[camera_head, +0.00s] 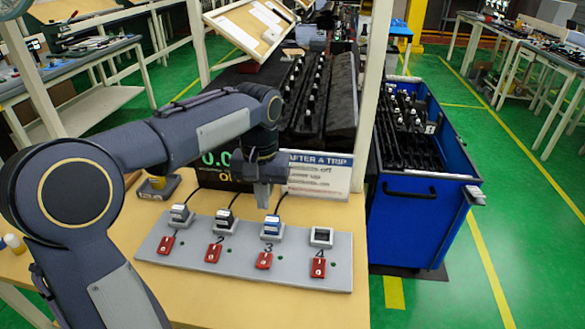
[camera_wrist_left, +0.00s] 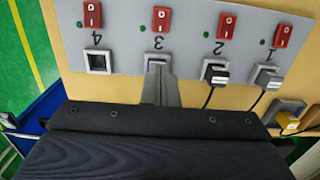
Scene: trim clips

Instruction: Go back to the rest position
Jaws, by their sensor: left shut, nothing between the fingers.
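My left gripper (camera_head: 263,203) hangs above the grey panel (camera_head: 330,275), close over position 3. Its fingers are shut with nothing between them. In the left wrist view the closed fingertips (camera_wrist_left: 158,75) cover part of the plug at 3. In the head view this plug (camera_head: 271,226) is blue and white, with a dark cable running up behind the fingers. Whether the fingertips touch the plug cannot be told. My right gripper is in neither view.
Plugs sit at positions 1 (camera_head: 180,213) and 2 (camera_head: 225,219); socket 4 (camera_head: 321,236) is empty. Red switches line the panel front. Behind stand a display (camera_head: 222,160) and a white sign (camera_head: 318,176). A blue cart (camera_head: 420,225) stands right of the wooden table (camera_head: 240,307).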

